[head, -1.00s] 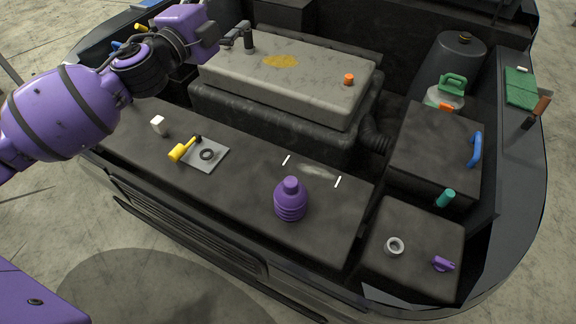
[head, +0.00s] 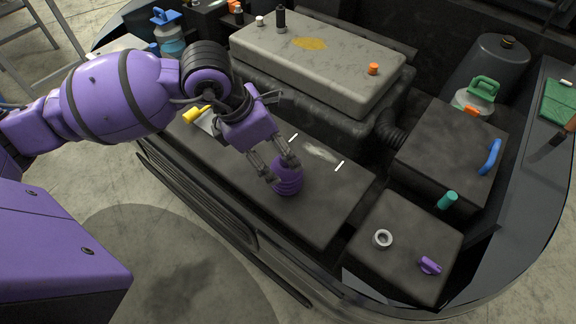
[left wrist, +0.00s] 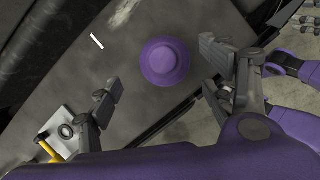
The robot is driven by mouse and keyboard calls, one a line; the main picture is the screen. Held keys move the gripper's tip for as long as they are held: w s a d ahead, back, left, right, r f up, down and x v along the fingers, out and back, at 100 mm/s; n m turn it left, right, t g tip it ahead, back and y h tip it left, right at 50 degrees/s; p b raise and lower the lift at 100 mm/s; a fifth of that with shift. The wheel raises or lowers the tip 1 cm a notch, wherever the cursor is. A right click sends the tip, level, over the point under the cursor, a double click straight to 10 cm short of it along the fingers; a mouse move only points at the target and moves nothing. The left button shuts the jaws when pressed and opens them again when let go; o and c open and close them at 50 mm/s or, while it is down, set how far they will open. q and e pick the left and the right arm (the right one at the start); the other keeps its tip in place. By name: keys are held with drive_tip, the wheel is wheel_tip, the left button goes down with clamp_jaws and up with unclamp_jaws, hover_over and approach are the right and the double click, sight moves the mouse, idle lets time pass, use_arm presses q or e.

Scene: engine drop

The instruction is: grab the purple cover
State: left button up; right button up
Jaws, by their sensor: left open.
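The purple cover (head: 287,183), a rounded ribbed piece, stands on the dark front ledge of the engine bay. In the left wrist view the cover (left wrist: 165,62) appears from above as a round purple shape. My left gripper (head: 281,172) is open just above and around it, partly hiding its top in the head view. In the left wrist view the fingers of my left gripper (left wrist: 160,64) stand apart on either side of the cover, with visible gaps. Dark and purple parts of my own body show at that view's right edge; their jaw state is unclear.
A yellow-handled tool (head: 195,114) lies left on the ledge, partly hidden by my arm. White marks (head: 339,166) lie behind the cover. The grey engine block (head: 318,66) rises behind. A metal ring (head: 382,239) and a small purple knob (head: 429,266) sit on the right box.

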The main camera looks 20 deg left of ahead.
sight(288, 167)
use_arm(q)
drive_tip(key=x, duration=0.7)
drive_tip(key=shift+s+d+r, duration=0.1)
drive_tip(key=shift+s+d, duration=0.1)
drive_tip(key=shift+d, duration=0.05)
drive_tip(key=c, duration=1.3)
drive_tip(key=shift+r, duration=0.1)
